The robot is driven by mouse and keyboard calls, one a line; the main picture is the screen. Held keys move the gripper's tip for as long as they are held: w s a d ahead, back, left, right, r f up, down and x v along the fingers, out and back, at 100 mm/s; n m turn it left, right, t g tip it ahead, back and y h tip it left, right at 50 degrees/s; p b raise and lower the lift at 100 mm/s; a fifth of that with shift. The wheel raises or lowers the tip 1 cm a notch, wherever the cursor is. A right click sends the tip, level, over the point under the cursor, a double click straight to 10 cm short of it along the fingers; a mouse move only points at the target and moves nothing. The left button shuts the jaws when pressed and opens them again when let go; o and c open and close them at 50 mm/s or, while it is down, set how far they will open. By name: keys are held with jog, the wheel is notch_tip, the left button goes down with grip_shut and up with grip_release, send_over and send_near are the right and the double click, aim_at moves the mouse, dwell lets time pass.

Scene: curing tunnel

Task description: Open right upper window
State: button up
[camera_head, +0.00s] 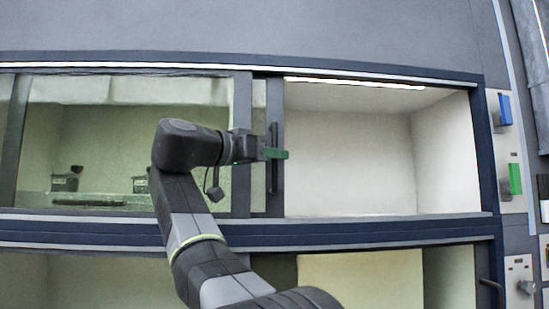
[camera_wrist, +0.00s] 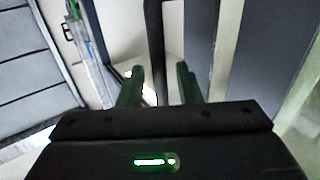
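The right upper window has its dark upright handle bar (camera_head: 273,157) at the left side of the right upper opening. Its narrow visible pane strip (camera_head: 258,140) overlaps the left window's frame. The opening right of the handle shows a bare white interior (camera_head: 350,150). My gripper (camera_head: 276,153) is at the handle, its green fingertips over the bar at mid-height. In the wrist view, the handle bar (camera_wrist: 157,45) runs between the two green fingers of my gripper (camera_wrist: 160,85), with narrow gaps visible on both sides. The fingers are apart. My arm hides part of the left window.
The left upper window (camera_head: 100,140) is closed glass with dark objects behind it. A lower row of compartments (camera_head: 360,278) lies below the dark rail (camera_head: 400,228). Blue (camera_head: 505,110) and green (camera_head: 514,178) switches are on the right wall panel.

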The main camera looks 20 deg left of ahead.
jog(key=v, duration=1.2)
jog(key=shift+s+a+b, duration=0.2)
jog(key=shift+s+b, duration=0.05)
jog(key=shift+b, duration=0.2)
jog(key=p+x, duration=0.1)
jog(key=x, duration=1.3)
jog(key=shift+s, duration=0.1)
jog(key=shift+d, duration=0.3)
